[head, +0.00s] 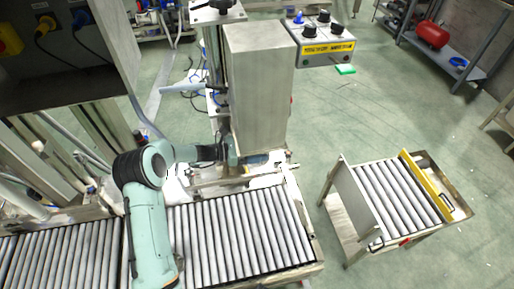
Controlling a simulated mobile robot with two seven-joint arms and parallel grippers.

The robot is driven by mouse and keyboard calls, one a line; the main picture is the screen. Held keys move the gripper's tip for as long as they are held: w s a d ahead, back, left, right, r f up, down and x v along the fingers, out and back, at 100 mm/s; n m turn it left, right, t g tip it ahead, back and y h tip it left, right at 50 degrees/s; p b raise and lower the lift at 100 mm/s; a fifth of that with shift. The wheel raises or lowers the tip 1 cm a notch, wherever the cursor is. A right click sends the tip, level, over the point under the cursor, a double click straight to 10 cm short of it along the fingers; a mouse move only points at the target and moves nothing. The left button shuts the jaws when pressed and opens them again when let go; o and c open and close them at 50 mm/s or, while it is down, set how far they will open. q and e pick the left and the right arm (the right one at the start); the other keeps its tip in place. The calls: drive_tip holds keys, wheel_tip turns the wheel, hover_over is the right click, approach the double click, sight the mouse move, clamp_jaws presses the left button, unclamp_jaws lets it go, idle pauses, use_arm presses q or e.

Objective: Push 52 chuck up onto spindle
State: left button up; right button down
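A tall grey machine housing (262,95) stands over the far end of a roller conveyor (240,235). No chuck or spindle can be picked out; the area under and behind the housing is hidden from this view. One teal arm of mine comes in from the lower left, bends at a dark joint and reaches right. Its gripper, my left gripper (231,152), is at the lower left side of the housing. Its fingers are too small and covered to tell whether they are open or hold anything. My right gripper is not in view.
A control box (322,48) with knobs and a yellow label is beside the housing's top. A separate roller stand (395,200) with a yellow bar stands at right. A red tank (432,34) sits on a shelf. Green floor between conveyor and shelf is mostly clear.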

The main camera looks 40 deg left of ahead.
use_arm(q)
drive_tip(key=shift+s+a+r, duration=0.1)
drive_tip(key=shift+s+a, duration=0.2)
drive_tip(key=shift+a, duration=0.05)
drive_tip(key=p+v, duration=0.1)
drive_tip(key=v, duration=1.1)
drive_tip(key=shift+s, duration=0.2)
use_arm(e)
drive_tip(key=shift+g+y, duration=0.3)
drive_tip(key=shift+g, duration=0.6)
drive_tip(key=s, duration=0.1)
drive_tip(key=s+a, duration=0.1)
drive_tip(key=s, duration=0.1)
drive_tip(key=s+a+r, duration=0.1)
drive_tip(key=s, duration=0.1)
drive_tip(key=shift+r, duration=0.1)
use_arm(q)
drive_tip(key=shift+a+r, duration=0.1)
